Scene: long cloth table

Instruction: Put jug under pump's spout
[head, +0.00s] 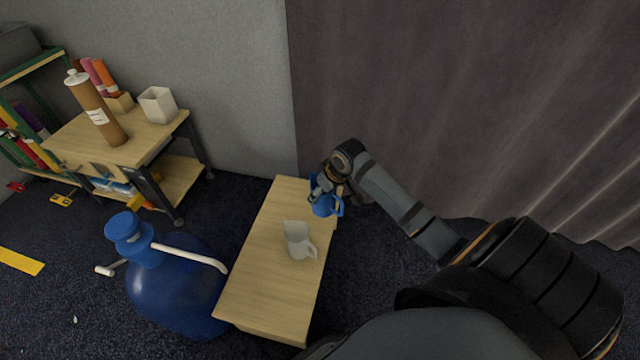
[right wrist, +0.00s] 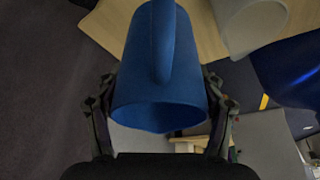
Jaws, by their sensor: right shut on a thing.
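A blue jug (head: 324,207) is held in my right gripper (head: 318,190) at the far end of the narrow wooden table (head: 262,262). My left gripper is not in view.
A whitish jug (head: 297,238) stands on the table between the blue jug and the near end. The table's near half is clear. A small wooden trolley (head: 150,135) with a brown bottle (head: 95,108) and a white pot (head: 157,104) stands back left. A curtain (head: 450,90) hangs behind.

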